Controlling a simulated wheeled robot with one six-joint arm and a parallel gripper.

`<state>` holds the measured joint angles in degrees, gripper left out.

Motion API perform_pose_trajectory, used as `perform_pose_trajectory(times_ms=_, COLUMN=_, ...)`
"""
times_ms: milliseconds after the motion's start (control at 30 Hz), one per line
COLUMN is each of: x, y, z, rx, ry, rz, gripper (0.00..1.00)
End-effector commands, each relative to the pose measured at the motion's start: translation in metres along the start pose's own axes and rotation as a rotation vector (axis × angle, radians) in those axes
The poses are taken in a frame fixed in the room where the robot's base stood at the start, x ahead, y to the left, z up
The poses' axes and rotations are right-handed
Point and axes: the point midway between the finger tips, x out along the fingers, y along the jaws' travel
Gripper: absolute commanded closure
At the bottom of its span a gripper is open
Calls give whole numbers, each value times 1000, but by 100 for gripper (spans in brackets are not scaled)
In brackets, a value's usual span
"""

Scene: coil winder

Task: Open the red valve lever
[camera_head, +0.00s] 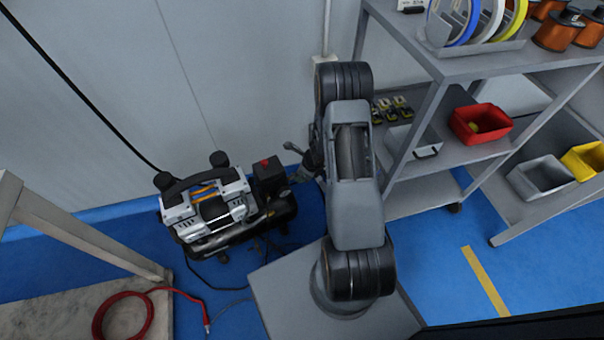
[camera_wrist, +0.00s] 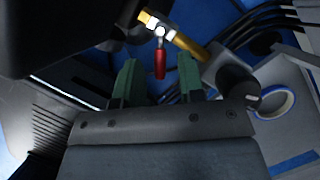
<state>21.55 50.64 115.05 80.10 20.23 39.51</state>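The red valve lever (camera_wrist: 160,62) hangs from a brass valve (camera_wrist: 180,38) in the wrist view. My gripper (camera_wrist: 158,80) is open, with its two green fingers spread apart. The lever's lower end lies between the fingertips in the picture, with a gap on each side, and neither finger appears to touch it. I cannot tell how deep it sits between them. In the head view my arm reaches down beside the compressor (camera_head: 215,228). The lever cannot be made out there.
A grey shelf unit (camera_head: 480,62) with spools and a red bin (camera_head: 492,137) stands to the right. A red hose (camera_head: 98,318) lies coiled at the lower left. A blue tape roll (camera_wrist: 275,102) shows in the wrist view.

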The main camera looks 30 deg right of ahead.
Motion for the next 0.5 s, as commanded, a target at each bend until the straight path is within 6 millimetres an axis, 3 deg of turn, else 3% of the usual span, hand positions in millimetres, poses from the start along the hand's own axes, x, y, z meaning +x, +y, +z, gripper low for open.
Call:
perform_pose_trajectory(times_ms=367, x=0, y=0, z=0, rx=0, ry=0, rz=0, gripper=100)
perform_pose_trajectory(times_ms=500, x=0, y=0, z=0, rx=-2, ry=0, rz=1, gripper=100)
